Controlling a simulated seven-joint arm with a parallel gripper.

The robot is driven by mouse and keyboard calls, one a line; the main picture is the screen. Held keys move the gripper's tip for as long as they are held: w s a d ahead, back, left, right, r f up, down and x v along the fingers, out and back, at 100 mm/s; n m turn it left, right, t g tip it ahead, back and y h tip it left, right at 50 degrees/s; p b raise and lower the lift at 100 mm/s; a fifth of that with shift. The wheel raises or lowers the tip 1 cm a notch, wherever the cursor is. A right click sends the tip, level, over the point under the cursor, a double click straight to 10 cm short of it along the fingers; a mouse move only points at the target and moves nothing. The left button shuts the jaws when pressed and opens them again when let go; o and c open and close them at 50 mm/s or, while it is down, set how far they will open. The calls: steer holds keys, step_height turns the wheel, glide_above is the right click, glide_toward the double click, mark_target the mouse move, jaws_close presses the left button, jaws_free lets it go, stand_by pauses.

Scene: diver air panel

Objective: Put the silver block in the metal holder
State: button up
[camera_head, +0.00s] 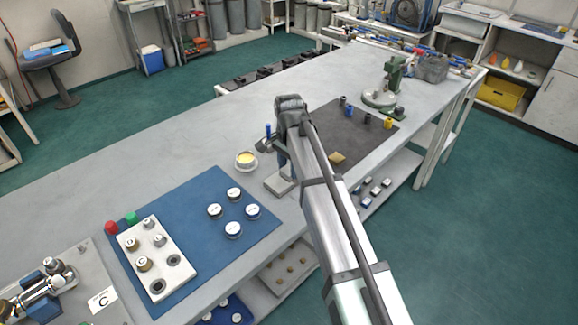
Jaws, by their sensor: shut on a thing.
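My gripper (286,174) points down at the middle of the bench, partly hidden by my own arm. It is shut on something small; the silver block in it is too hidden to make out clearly. A pale grey metal block-shaped piece (276,184), which may be the metal holder, stands on the bench right at the gripper. I cannot tell whether the held thing touches it.
A blue mat (190,200) bears white-topped cylinders and a pale plate with holes (132,236). A dark mat (345,135) with small parts lies at the right. The bench's back left is clear.

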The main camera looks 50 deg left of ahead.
steer(key=shift+f, duration=0.6)
stand_by(1.1)
steer(key=o, duration=1)
steer(key=shift+d, duration=0.15)
steer(key=shift+o, duration=0.3)
steer(key=shift+s+d+f, duration=0.1)
steer(key=shift+d, duration=0.1)
steer(key=c, duration=0.3)
